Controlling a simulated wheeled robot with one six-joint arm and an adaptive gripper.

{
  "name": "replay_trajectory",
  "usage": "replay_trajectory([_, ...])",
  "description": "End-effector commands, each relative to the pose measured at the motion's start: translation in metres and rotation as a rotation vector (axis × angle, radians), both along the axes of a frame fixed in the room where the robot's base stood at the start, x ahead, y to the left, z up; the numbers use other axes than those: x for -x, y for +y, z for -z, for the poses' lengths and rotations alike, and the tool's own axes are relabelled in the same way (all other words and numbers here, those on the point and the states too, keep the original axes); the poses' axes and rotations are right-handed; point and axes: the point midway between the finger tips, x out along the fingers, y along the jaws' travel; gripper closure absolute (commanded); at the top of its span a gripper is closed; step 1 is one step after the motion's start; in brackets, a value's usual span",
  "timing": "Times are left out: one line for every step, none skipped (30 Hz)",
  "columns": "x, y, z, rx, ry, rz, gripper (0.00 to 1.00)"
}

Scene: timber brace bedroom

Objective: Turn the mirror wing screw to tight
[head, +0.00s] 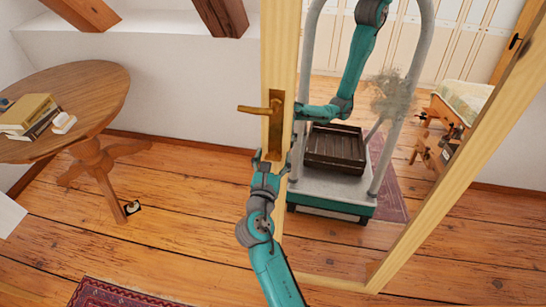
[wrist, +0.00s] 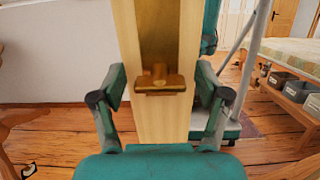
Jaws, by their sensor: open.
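The mirror (head: 440,200) stands in a pale timber frame. The brass wing screw (head: 275,118) sits on a brass plate on the frame's left post (head: 275,50), its bar pointing left and roughly level. In the wrist view the brass wing screw (wrist: 158,80) shows as a horizontal bar in the middle. My gripper (head: 268,158) is just below the screw, at the post. In the wrist view my gripper (wrist: 160,85) is open, one finger on each side of the post, apart from the screw. Whether the fingers touch the post, I cannot tell.
A round wooden table (head: 95,90) with books (head: 25,113) stands at the left. A patterned rug (head: 120,293) lies at the front. Wooden floor (head: 180,225) is clear between them. The mirror reflects my arm and base, a dark crate and a bed; a greyish smudge (head: 392,95) shows on it.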

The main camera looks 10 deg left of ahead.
Motion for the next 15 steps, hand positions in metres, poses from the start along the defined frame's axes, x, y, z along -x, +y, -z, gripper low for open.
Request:
replay_trajectory([0.0001,0.0,0.0,0.0,0.0,0.0,0.25])
replay_trajectory([0.0001,0.0,0.0,0.0,0.0,0.0,0.25])
replay_trajectory([0.0002,0.0,0.0,0.0,0.0,0.0,0.25])
replay_trajectory([0.0002,0.0,0.0001,0.0,0.0,0.0,0.32])
replay_trajectory([0.0003,0.0,0.0,0.0,0.0,0.0,0.4])
replay_trajectory([0.0003,0.0,0.0,0.0,0.0,0.0,0.5])
replay_trajectory([0.0003,0.0,0.0,0.0,0.0,0.0,0.57])
replay_trajectory([0.0004,0.0,0.0001,0.0,0.0,0.0,0.65])
replay_trajectory([0.0004,0.0,0.0,0.0,0.0,0.0,0.75])
replay_trajectory([0.0004,0.0,0.0,0.0,0.0,0.0,0.82])
replay_trajectory([0.0004,0.0,0.0,0.0,0.0,0.0,0.85])
replay_trajectory([0.0004,0.0,0.0,0.0,0.0,0.0,0.85])
replay_trajectory([0.0004,0.0,0.0,0.0,0.0,0.0,0.85])
replay_trajectory([0.0004,0.0,0.0,-0.001,0.0,0.0,0.85])
replay_trajectory([0.0004,0.0,0.0,-0.003,0.0,0.0,0.85])
